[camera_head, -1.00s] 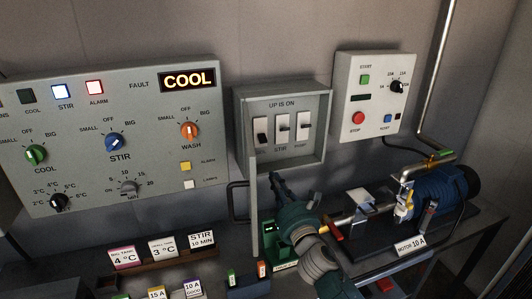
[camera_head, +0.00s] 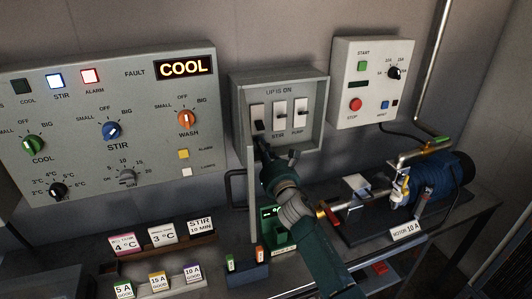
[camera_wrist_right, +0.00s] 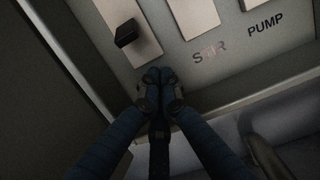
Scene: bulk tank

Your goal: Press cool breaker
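The cool breaker (camera_head: 257,115) is the leftmost switch in the grey breaker box (camera_head: 324,118), marked "UP IS ON". Its black lever sits low on its white plate, and it also shows in the right wrist view (camera_wrist_right: 126,33). The gripper hides its label in the head view. My right gripper (camera_head: 263,144) is at the box's lower left, just below this breaker. In the right wrist view its fingertips (camera_wrist_right: 159,75) are together and empty, below the lever and apart from it. My left gripper is not in view.
The stir breaker (camera_head: 279,112) and pump breaker (camera_head: 300,111) stand to the right in the box. The box's open door (camera_head: 252,195) hangs at its left. A control panel (camera_head: 140,90) showing "COOL" is at left. A motor box (camera_head: 372,82) and blue motor (camera_head: 440,185) are at right.

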